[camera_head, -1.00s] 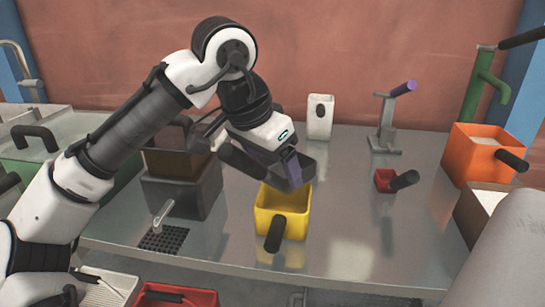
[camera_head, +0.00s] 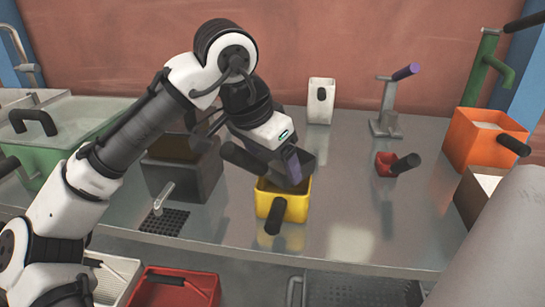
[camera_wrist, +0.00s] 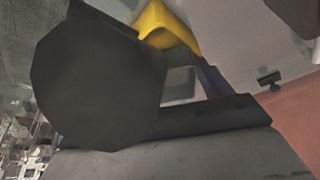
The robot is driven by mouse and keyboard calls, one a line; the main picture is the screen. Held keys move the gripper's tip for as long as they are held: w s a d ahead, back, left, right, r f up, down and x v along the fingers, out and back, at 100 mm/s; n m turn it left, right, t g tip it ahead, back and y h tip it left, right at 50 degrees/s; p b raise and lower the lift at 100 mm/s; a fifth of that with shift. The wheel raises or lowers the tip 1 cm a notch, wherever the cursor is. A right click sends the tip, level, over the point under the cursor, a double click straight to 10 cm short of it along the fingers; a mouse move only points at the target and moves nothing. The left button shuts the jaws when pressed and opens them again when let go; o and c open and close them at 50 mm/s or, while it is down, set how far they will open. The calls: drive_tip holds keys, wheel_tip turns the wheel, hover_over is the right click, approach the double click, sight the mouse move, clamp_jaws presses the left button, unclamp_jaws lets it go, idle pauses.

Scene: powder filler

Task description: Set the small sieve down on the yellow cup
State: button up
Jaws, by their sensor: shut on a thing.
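The small sieve (camera_head: 305,163) is dark grey with a thick black handle (camera_head: 243,158) pointing left. My gripper (camera_head: 288,164) is shut on it and holds it tilted over the back part of the yellow cup (camera_head: 295,208). The sieve hides part of the cup's opening, and I cannot tell whether they touch. The cup stands on the metal table with its dark handle towards the front. In the wrist view the sieve's dark handle end (camera_wrist: 95,85) fills the left side, and part of the yellow cup (camera_wrist: 165,25) shows at the top.
A dark grey box (camera_head: 185,180) stands left of the cup. A small red scoop (camera_head: 385,165) and a grey stand with a purple handle (camera_head: 386,118) are to the right. An orange container (camera_head: 475,148) is at far right, a white container (camera_head: 320,100) at the back. The table right of the cup is clear.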

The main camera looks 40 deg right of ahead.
drive_tip(key=shift+f, duration=0.55)
idle(0.9)
drive_tip(key=o, duration=1.1)
drive_tip(key=p+v, duration=0.1)
drive_tip(key=v, duration=1.2)
drive_tip(key=shift+a+r, duration=0.2)
drive_tip(key=shift+r, duration=0.15)
drive_tip(key=shift+w, duration=0.1)
